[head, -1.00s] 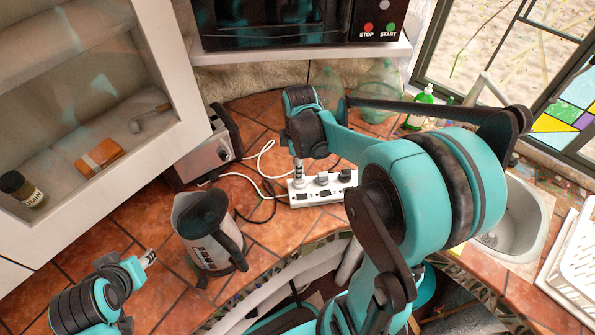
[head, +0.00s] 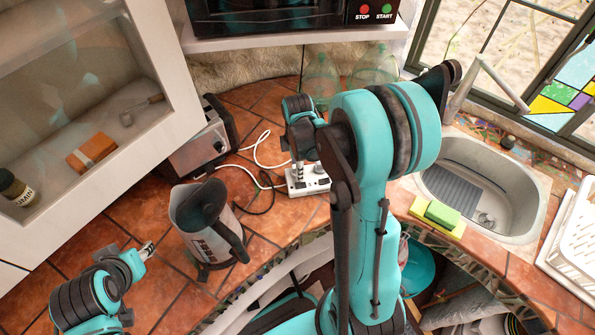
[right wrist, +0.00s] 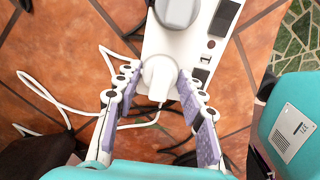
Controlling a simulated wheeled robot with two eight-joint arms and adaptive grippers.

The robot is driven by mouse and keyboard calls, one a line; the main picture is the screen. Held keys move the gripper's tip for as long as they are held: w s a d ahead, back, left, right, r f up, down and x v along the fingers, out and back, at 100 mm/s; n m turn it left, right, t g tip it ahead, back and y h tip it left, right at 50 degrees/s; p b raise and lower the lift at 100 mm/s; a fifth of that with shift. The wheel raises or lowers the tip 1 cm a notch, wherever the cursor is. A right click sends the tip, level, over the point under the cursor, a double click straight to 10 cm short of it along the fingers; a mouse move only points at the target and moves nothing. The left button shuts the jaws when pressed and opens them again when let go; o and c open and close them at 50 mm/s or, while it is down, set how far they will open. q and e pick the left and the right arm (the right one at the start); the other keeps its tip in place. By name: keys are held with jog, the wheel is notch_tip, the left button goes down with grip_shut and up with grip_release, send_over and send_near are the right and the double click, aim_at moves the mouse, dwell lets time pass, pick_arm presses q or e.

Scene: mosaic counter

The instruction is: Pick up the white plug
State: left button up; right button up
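The white plug (right wrist: 159,76) sits in the near end of the white power strip (right wrist: 166,44) in the right wrist view, its cord running down from it. My right gripper (right wrist: 157,82) is open, with one finger on each side of the plug. The fingertips are very close to its sides; I cannot tell if they touch. In the head view my right gripper (head: 298,172) points down at the left end of the power strip (head: 316,183) and hides the plug. My left gripper (head: 147,251) is at the lower left, away from the strip; its finger opening is unclear.
A grey plug (right wrist: 178,9) sits farther along the strip. A kettle (head: 206,232) stands left of the strip, with a toaster (head: 200,148) behind. White and black cords lie around. A sponge (head: 441,214) and sink (head: 490,185) are at right.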

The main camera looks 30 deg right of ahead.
jog(key=c, duration=0.8)
jog(key=shift+r, duration=0.55)
jog(key=r, duration=0.1)
jog(key=r+p, duration=0.1)
jog(key=d+r, duration=0.1)
jog(key=r, duration=0.1)
jog(key=shift+s+p, duration=0.3)
jog(key=shift+s, duration=0.05)
jog(key=s+d+r+p, duration=0.2)
jog(key=s+d+r, duration=0.4)
jog(key=s+d, duration=0.1)
jog(key=shift+s+d, duration=0.15)
jog(key=shift+d, duration=0.1)
